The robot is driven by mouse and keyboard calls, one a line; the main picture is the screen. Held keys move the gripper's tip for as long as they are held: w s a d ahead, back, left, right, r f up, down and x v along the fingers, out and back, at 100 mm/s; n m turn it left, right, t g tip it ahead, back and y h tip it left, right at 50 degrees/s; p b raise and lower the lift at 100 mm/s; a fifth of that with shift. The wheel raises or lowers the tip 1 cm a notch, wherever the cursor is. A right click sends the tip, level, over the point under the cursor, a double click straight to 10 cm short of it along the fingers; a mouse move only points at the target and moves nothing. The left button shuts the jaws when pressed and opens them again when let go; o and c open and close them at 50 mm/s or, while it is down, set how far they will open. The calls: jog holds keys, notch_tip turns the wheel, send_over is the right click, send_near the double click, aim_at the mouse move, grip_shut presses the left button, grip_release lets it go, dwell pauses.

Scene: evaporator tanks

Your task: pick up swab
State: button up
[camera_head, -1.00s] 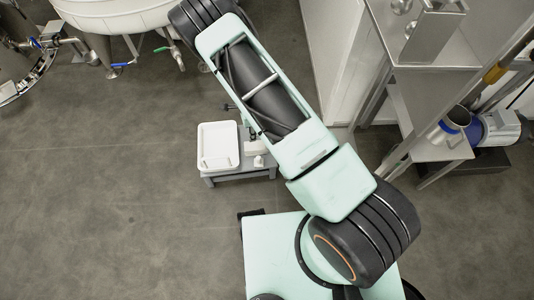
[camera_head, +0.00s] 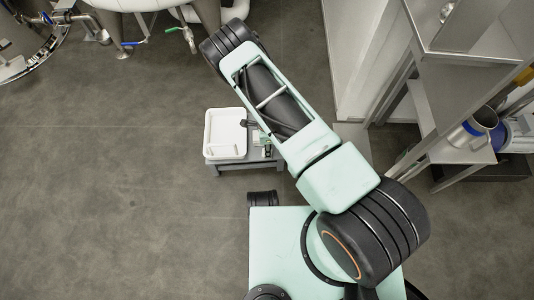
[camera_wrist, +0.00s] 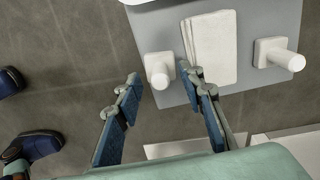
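No object is plainly recognisable as a swab. A white folded cloth-like piece (camera_wrist: 214,45) lies on a grey tabletop (camera_wrist: 262,20) in the wrist view and may be it. A white peg on a square base (camera_wrist: 158,70) stands left of it, and a second white peg (camera_wrist: 278,54) stands right of it. My gripper (camera_wrist: 164,82) is open, its two blue-padded fingers spread, with nothing held between them. The left peg shows between the fingertips, and the right fingertip overlaps the cloth's lower left edge. I cannot tell the gripper's height.
A white tray (camera_head: 210,132) sits on the small grey table (camera_head: 222,172) in the head view. A metal shelf unit (camera_head: 430,100) stands to the right, and steel tanks (camera_head: 140,4) are at the top. Open floor (camera_head: 110,190) lies to the left.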

jog(key=shift+f, duration=0.65)
grip_shut()
jog(key=shift+r, duration=0.2)
